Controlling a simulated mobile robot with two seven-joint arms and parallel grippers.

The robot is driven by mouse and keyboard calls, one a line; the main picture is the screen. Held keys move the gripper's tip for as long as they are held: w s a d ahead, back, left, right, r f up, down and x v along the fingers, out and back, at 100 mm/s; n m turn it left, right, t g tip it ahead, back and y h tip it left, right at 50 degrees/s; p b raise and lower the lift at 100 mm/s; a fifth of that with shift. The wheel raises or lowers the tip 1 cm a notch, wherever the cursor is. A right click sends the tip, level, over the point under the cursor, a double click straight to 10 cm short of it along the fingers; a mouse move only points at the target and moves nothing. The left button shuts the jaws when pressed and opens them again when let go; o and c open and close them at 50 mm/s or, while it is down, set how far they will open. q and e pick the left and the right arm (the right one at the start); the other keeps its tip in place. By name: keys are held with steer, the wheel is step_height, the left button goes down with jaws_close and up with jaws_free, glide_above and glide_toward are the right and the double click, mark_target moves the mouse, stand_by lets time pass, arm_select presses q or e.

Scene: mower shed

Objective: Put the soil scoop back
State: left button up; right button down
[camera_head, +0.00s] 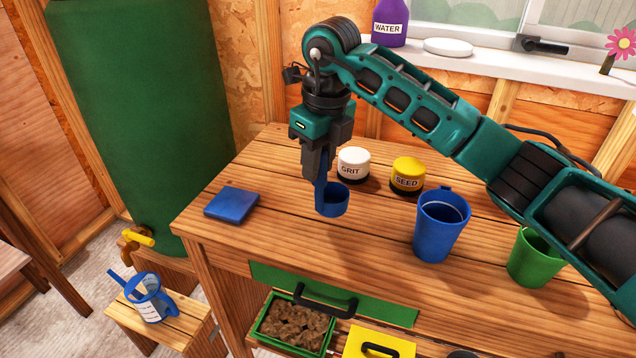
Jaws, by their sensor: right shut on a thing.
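The soil scoop (333,201) is blue, with a round cup and an upright handle. My right gripper (319,173) points down and is shut on the scoop's handle. It holds the scoop above the wooden bench (290,238), left of the blue cup (441,226) and in front of the white GRIT jar (353,165). The inside of the scoop's cup is mostly hidden. My left gripper is out of view.
A blue flat square (232,204) lies at the bench's left end. A yellow-lidded SEED jar (407,175) and a green cup (534,259) stand on the bench. A yellow lid with a handle (379,344) is beside the soil bin.

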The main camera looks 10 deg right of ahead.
mark_target(318, 184)
steer(key=shift+f, duration=2.35)
steer(key=shift+f, duration=0.15)
steer(key=c, duration=0.9)
jaws_free()
steer(key=r, duration=0.4)
steer(key=s+r, duration=0.1)
steer(key=r, duration=0.7)
steer(key=shift+s+d+r, duration=0.15)
steer(key=shift+d, duration=0.25)
steer(key=shift+s, duration=0.1)
